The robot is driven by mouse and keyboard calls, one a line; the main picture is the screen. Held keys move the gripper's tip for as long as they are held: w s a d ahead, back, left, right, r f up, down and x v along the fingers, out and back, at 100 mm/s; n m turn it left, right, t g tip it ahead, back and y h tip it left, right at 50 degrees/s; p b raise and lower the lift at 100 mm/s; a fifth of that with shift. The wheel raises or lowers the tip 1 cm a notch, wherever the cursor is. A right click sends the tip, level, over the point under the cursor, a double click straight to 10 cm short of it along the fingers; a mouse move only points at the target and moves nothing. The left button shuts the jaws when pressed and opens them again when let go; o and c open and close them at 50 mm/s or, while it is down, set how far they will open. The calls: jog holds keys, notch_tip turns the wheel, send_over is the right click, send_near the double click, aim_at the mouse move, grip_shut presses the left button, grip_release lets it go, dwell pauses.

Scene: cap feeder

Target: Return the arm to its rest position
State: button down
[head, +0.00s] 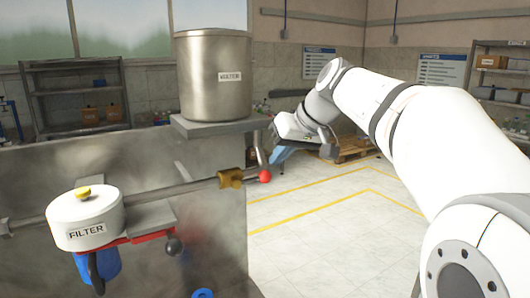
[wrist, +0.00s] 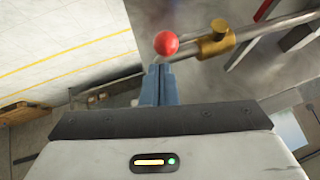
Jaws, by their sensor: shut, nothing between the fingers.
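My arm (head: 400,105) reaches from the right edge of the head view towards the middle. My gripper (head: 275,161) is at its far end, mostly hidden behind the wrist, with a bit of blue finger showing. In the wrist view the two blue fingers of my gripper (wrist: 158,70) are shut together with nothing between them. A red ball knob (wrist: 166,44) is just beyond the fingertips; it also shows in the head view (head: 265,176). I cannot tell whether the fingers touch it.
A brass valve (head: 230,179) sits on a steel pipe beside the knob. A steel tank (head: 214,80) stands on a shelf above. A white filter housing (head: 85,217) with a yellow knob is at lower left. The floor (head: 330,220) beyond is open.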

jog(key=v, duration=0.6)
jog(key=s+d+f+m+g+h, duration=0.1)
jog(key=s+d+f+m+h, duration=0.1)
jog(key=s+f, duration=0.9)
jog(key=s+d+f+m+g+h, duration=0.1)
jog(key=s+d+f+m+h, duration=0.1)
jog(key=s+f, duration=0.9)
notch_tip(320, 180, down, 8)
jog(key=shift+d+f+h, duration=0.1)
jog(key=shift+d+h, duration=0.55)
jog(key=shift+h, duration=0.15)
